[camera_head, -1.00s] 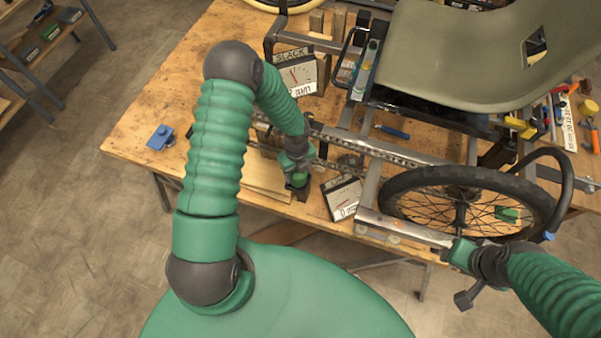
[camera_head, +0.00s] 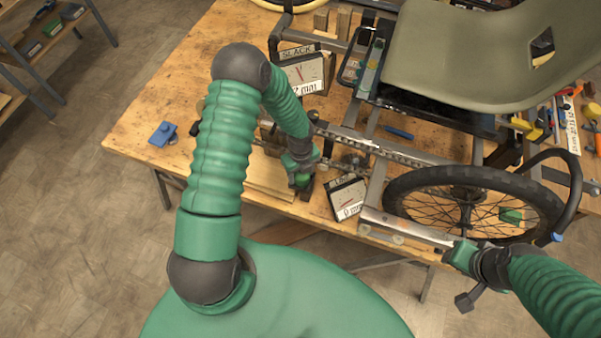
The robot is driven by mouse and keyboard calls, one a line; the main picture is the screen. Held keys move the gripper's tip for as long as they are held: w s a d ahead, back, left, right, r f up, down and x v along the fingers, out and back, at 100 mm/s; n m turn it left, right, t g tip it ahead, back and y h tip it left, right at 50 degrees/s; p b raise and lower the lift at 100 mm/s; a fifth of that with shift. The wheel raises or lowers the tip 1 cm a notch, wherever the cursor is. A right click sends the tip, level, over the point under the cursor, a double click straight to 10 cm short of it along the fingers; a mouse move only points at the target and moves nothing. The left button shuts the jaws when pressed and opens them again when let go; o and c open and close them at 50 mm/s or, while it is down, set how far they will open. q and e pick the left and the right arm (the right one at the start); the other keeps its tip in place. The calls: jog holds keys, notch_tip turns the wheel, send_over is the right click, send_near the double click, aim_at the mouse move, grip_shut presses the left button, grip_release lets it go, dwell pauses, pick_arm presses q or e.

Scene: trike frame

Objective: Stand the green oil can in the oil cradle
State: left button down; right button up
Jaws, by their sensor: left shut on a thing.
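My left gripper (camera_head: 301,174) reaches down at the front edge of the workbench, between the wood boards and the lower dial box. It is shut on a small green thing (camera_head: 301,182), apparently the green oil can, mostly hidden by the gripper and wrist. A dark block (camera_head: 306,190) shows right below and beside it; it may be the oil cradle, but I cannot tell whether the can touches it or stands in it. My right gripper (camera_head: 452,252) is at the end of the metal frame rail by the wheel; its jaws are too small to read.
Dial boxes stand at the lower middle (camera_head: 347,197) and farther back (camera_head: 306,74). A blue block (camera_head: 162,134) lies left. Wood boards (camera_head: 265,178) lie left of my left gripper.

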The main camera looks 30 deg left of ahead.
pick_arm(q)
jog(key=shift+s+d+f, duration=0.15)
jog(key=shift+s+f, duration=0.05)
jog(key=c, duration=0.7)
grip_release()
jog(key=shift+w+d+f, duration=0.1)
jog(key=shift+d, duration=0.05)
jog(key=shift+o, duration=1.2)
notch_tip(320, 180, up, 17)
jog(key=shift+w+r, duration=0.2)
jog(key=shift+w, duration=0.15)
jog(key=shift+a, duration=0.2)
